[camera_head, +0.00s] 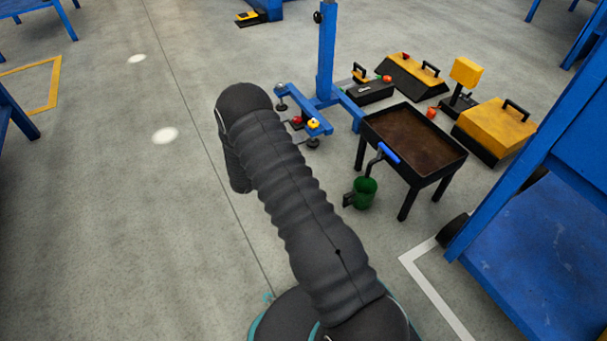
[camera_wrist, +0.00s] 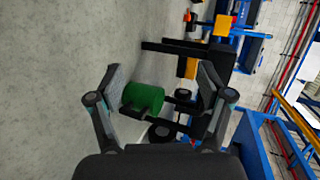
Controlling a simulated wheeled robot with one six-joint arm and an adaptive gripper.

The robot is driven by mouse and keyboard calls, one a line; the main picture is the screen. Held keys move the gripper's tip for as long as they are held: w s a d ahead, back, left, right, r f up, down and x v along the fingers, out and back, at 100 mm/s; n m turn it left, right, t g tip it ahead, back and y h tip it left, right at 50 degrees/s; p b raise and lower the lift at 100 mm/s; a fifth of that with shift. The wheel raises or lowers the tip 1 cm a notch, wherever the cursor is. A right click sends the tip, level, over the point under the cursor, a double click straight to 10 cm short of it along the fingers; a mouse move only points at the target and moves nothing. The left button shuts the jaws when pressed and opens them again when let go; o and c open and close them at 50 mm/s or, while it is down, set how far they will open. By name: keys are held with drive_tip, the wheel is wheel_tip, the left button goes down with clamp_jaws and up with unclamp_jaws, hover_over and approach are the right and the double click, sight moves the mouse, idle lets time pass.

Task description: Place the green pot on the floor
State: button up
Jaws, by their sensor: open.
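The green pot (camera_head: 366,194) is right of centre in the head view, in front of a low black table's near-left side, with a dark handle-like part on its left. A bent dark bar with a blue grip (camera_head: 389,153) runs from the table's edge down to the pot. I cannot tell whether the pot hangs or touches the floor. In the wrist view the green pot (camera_wrist: 140,97) appears sideways between the fingers of my gripper (camera_wrist: 160,82). My gripper is open, and neither finger visibly touches the pot. My gripper is hidden in the head view.
The black table (camera_head: 375,130) has a brown top and thin legs. A blue stand (camera_head: 327,50) is behind it to the left. Yellow and black boxes (camera_head: 497,125) lie behind. A large blue frame (camera_head: 560,240) bounds the right. The grey floor (camera_head: 110,220) on the left is clear.

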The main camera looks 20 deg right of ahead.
drive_tip(key=w+a+r+n+t+y, duration=0.2)
drive_tip(key=w+a+r+n+y, duration=0.1)
drive_tip(key=r, duration=0.6)
drive_tip(key=w+a+r+n+t+y, duration=0.3)
drive_tip(key=w+a+r+n, duration=0.1)
drive_tip(key=r, duration=0.4)
drive_tip(key=s+a+r+n+t+y, duration=0.1)
drive_tip(key=s+a+r+n+y, duration=0.3)
drive_tip(key=r, duration=0.5)
drive_tip(key=s+a+r+n+y, duration=0.2)
drive_tip(key=s+a+r+n, duration=0.3)
drive_tip(key=r, duration=0.4)
drive_tip(key=s+a+r+n+g+y, duration=0.1)
drive_tip(key=s+r+n, duration=0.25)
drive_tip(key=s, duration=0.35)
drive_tip(key=s+r+n+g+y, duration=0.1)
drive_tip(key=s+r+n+y, duration=0.15)
drive_tip(key=s+n, duration=0.4)
drive_tip(key=s+d+n+g+h, duration=0.1)
drive_tip(key=s+d+n, duration=0.1)
drive_tip(key=s, duration=0.9)
drive_tip(key=s+d+n+g+h, duration=0.2)
drive_tip(key=s+n, duration=0.1)
drive_tip(key=s, duration=0.8)
drive_tip(key=shift+f+n, duration=0.3)
drive_tip(key=shift+d, duration=0.2)
